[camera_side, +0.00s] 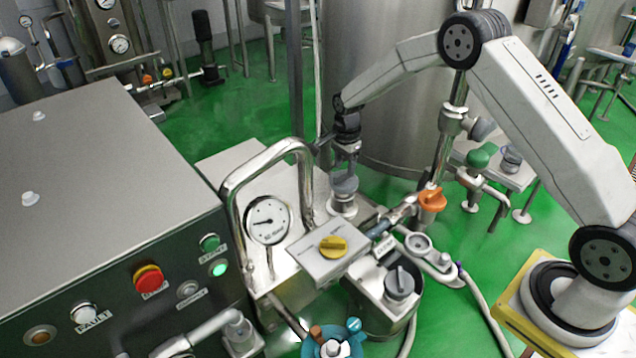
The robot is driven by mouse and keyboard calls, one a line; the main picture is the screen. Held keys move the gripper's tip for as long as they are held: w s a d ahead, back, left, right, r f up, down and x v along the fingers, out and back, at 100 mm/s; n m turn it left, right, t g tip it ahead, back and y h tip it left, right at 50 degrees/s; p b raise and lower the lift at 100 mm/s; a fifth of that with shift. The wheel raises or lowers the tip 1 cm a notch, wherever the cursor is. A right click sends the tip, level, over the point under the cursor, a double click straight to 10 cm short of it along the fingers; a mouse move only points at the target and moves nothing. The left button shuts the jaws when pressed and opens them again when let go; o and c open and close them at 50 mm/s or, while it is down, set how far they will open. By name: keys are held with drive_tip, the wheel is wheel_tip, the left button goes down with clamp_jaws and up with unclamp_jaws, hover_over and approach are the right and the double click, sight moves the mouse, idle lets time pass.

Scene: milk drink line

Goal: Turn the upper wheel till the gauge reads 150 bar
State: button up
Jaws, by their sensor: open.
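My gripper (345,164) points straight down at the picture's centre, its jaws open. Directly below it is a grey round knob (344,184) on a silver fitting, which may be the upper wheel. The jaws are small here, and I cannot tell whether they touch the knob. A blue wheel (318,346) with short coloured handles is at the bottom edge, partly cut off.
A steel box with a yellow knob (333,246) stands in front of the gripper. A grey knob (400,283) and an orange valve handle (432,199) are to the right. The bent steel tube (232,190) stands close left. A control cabinet (100,170) fills the left side.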

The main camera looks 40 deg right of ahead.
sight(335, 177)
drive_tip(key=shift+r, duration=2.8)
idle(0.6)
drive_tip(key=n, duration=0.6)
drive_tip(key=shift+s+a+f+n+h, duration=0.1)
drive_tip(key=shift+a+f+n+h, duration=0.05)
drive_tip(key=shift+a+n+h, duration=0.2)
drive_tip(key=n, duration=0.3)
drive_tip(key=shift+a+h, duration=0.15)
drive_tip(key=shift+h, duration=0.1)
drive_tip(key=n, duration=0.5)
drive_tip(key=shift+s+a+f+h, duration=0.1)
drive_tip(key=shift+a+h, duration=0.15)
drive_tip(key=shift+h, duration=0.05)
drive_tip(key=n, duration=0.4)
drive_tip(key=shift+a+n+h, duration=0.15)
drive_tip(key=shift+n+h, duration=0.1)
drive_tip(key=shift+h, duration=0.05)
drive_tip(key=n, duration=0.6)
drive_tip(key=shift+a+h, duration=0.3)
drive_tip(key=shift+h, duration=0.1)
drive_tip(key=n, duration=0.5)
drive_tip(key=shift+a+h, duration=0.2)
drive_tip(key=shift+h, duration=0.1)
drive_tip(key=n, duration=0.5)
drive_tip(key=shift+w+a+n+h, duration=0.2)
drive_tip(key=shift+a+n+h, duration=0.05)
drive_tip(key=shift+n+h, duration=0.15)
